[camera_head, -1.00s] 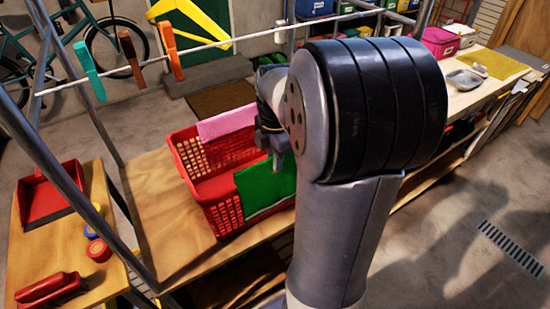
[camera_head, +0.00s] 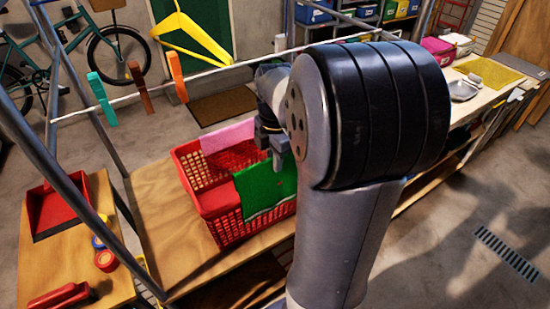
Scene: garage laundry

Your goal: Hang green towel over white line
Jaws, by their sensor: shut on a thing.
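The green towel (camera_head: 264,192) hangs over the right rim of the red basket (camera_head: 222,226), its lower edge outside the basket. My gripper (camera_head: 277,160) is at the towel's top edge, shut on it. My arm covers the towel's right end and part of the gripper. The white line (camera_head: 208,72) runs across the upper part of the view, above and behind the basket. A teal peg (camera_head: 101,98), a brown peg (camera_head: 139,87) and an orange peg (camera_head: 177,77) sit on its left part.
A pink cloth (camera_head: 228,134) hangs over the basket's far rim. A yellow hanger (camera_head: 192,38) hangs behind the line. Metal poles (camera_head: 78,118) stand at the left. A red dustpan (camera_head: 62,208) lies on the left wooden surface. The bench (camera_head: 170,240) is clear in front of the basket.

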